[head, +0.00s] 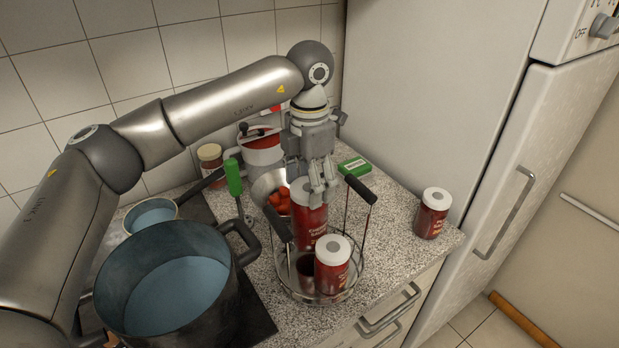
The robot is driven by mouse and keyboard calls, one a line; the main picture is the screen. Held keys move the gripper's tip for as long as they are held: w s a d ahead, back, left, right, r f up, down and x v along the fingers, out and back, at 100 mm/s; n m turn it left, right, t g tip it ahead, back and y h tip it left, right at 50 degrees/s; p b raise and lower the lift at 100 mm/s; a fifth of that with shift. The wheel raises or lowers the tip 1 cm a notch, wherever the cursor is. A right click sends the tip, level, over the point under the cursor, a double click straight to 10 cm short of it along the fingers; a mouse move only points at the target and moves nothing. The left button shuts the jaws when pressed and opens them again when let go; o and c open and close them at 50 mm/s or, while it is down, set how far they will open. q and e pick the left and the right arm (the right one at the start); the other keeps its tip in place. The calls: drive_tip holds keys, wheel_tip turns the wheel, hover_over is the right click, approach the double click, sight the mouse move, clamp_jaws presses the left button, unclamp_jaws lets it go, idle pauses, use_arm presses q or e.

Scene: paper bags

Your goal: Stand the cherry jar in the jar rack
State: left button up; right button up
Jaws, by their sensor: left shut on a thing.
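My left gripper (322,194) points down and is shut on the cherry jar (311,222), a red-labelled jar with a pale lid. The fingers cover part of its lid and upper side. The jar is upright, over or within the back part of the jar rack (322,297), a round wire rack with black handles. I cannot tell whether its base touches the rack floor. A similar red jar (333,273) with a white lid stands in the front of the rack, beside a dark round opening. My right gripper is out of view.
Another red jar (432,216) stands on the counter at right. A large pot (165,285) of bluish liquid is left of the rack. Behind are a bowl of red pieces, a green-handled utensil (233,178) and a green box (354,166).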

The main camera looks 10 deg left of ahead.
use_arm(q)
drive_tip(key=shift+f+b, duration=1.3)
drive_tip(key=shift+f, duration=0.95)
drive_tip(key=o, duration=1.2)
drive_tip(key=shift+o, duration=1)
drive_tip(key=shift+f, duration=0.2)
drive_tip(key=shift+r, duration=0.2)
